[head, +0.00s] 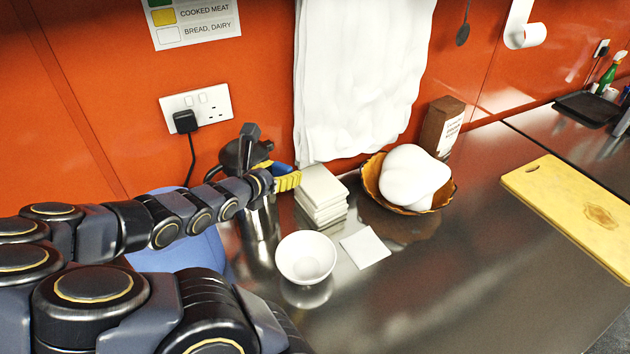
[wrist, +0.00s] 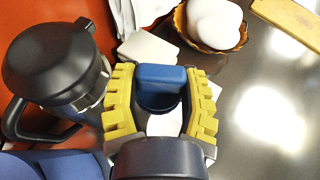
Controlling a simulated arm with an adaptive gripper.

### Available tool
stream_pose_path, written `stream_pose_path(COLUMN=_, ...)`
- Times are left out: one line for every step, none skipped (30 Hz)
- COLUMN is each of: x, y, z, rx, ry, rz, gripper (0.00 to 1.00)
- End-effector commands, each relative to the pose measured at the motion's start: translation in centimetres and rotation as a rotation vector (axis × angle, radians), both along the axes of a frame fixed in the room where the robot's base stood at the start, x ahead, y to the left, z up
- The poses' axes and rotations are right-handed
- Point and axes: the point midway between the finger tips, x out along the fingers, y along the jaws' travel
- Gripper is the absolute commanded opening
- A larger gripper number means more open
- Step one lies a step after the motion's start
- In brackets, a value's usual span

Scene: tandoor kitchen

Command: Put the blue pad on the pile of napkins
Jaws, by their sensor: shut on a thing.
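My gripper (head: 287,182) has yellow ridged fingers, which also show in the wrist view (wrist: 161,76). It is shut on the blue pad (wrist: 160,74), a small blue piece gripped between the two fingers. In the head view only a bit of the blue pad (head: 280,169) shows behind a finger. The pile of napkins (head: 322,188) is a square white stack on the steel counter, just right of my gripper. In the wrist view the pile (wrist: 149,47) lies just beyond the pad and is partly covered by it. The pad's height above the counter is hard to tell.
A white bowl (head: 306,258) and a flat white square (head: 365,247) lie in front of the pile. An amber bowl with a white lump (head: 414,174) is to its right. A black-lidded jug (wrist: 52,62) stands close left of my gripper. A yellow board (head: 570,205) lies far right.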

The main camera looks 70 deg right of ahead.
Motion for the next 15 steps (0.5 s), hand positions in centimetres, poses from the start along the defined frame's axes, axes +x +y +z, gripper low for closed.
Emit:
stream_pose_path(x=-2.1, y=-0.8, z=-0.4, rx=0.000, ry=0.003, rz=-0.054, gripper=0.11)
stream_pose_path(x=-3.1, y=-1.2, z=-0.5, rx=-0.001, ry=0.003, rz=-0.080, gripper=0.11)
stream_pose_path(x=-4.2, y=-1.5, z=-0.7, rx=-0.002, ry=0.003, rz=-0.110, gripper=0.11)
stream_pose_path(x=-5.0, y=-1.7, z=-0.8, rx=-0.002, ry=0.002, rz=-0.130, gripper=0.11)
stream_pose_path(x=-5.6, y=-1.9, z=-0.9, rx=-0.002, ry=0.001, rz=-0.147, gripper=0.11)
stream_pose_path(x=-6.3, y=-2.1, z=-1.0, rx=-0.002, ry=0.000, rz=-0.166, gripper=0.11)
stream_pose_path(x=-6.8, y=-2.2, z=-1.0, rx=-0.002, ry=0.000, rz=-0.178, gripper=0.11)
stream_pose_path(x=-7.1, y=-2.3, z=-1.1, rx=-0.002, ry=-0.001, rz=-0.186, gripper=0.11)
stream_pose_path(x=-7.4, y=-2.5, z=-1.2, rx=-0.001, ry=0.000, rz=-0.194, gripper=0.11)
stream_pose_path(x=-7.5, y=-2.6, z=-1.4, rx=-0.001, ry=0.000, rz=-0.199, gripper=0.11)
stream_pose_path(x=-7.5, y=-2.9, z=-1.5, rx=0.000, ry=-0.002, rz=-0.201, gripper=0.11)
stream_pose_path(x=-7.5, y=-3.3, z=-1.7, rx=0.001, ry=-0.003, rz=-0.203, gripper=0.11)
stream_pose_path(x=-7.4, y=-3.7, z=-1.9, rx=0.001, ry=-0.003, rz=-0.204, gripper=0.11)
stream_pose_path(x=-7.3, y=-4.1, z=-2.2, rx=0.001, ry=-0.004, rz=-0.206, gripper=0.11)
stream_pose_path(x=-7.2, y=-4.8, z=-2.5, rx=0.001, ry=-0.005, rz=-0.209, gripper=0.11)
